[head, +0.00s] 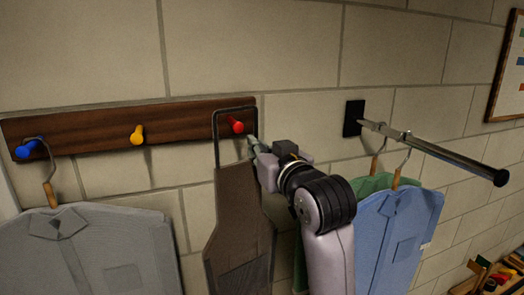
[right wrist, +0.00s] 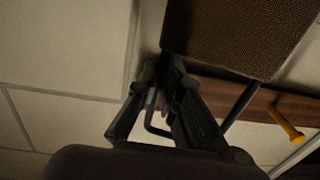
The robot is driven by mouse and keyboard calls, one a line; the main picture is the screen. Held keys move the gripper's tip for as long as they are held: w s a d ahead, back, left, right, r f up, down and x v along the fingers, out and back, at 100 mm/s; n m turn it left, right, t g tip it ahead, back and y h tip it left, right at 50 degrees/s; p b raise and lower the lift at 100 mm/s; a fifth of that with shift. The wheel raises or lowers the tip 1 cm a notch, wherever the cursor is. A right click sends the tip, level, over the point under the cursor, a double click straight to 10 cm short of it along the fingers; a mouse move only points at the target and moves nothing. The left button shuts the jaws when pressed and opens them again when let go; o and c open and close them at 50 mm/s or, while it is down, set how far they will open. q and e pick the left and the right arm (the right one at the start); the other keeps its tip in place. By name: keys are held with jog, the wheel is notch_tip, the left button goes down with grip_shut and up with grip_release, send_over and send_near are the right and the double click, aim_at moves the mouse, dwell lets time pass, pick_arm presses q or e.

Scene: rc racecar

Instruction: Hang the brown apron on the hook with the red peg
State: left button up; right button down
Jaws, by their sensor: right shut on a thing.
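The brown apron (head: 238,225) hangs upright below the right end of the wooden peg board, its dark neck loop (head: 216,140) rising in front of the board. The red peg (head: 236,125) shows inside the loop's outline, below its top bar; I cannot tell whether the loop is around the peg or only in front of it. My right gripper (head: 256,150) is shut on the loop's right side, just right of and below the red peg. In the right wrist view, the fingers (right wrist: 160,100) are together beside the apron's brown cloth (right wrist: 235,35). My left gripper is not in view.
The board (head: 90,130) also has a yellow peg (head: 137,134) and a blue peg (head: 28,148) with a grey garment (head: 95,250) on a hanger. At right, a metal rail (head: 440,152) juts out, holding blue (head: 400,225) and green garments. Wall between is bare.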

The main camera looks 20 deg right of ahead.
jog(key=shift+w+f, duration=0.15)
jog(key=shift+w, duration=0.65)
jog(key=shift+w+f, duration=0.5)
jog(key=shift+f, duration=0.15)
jog(key=c, duration=1.7)
grip_release()
jog(key=shift+o, duration=0.2)
jog(key=shift+f, duration=0.1)
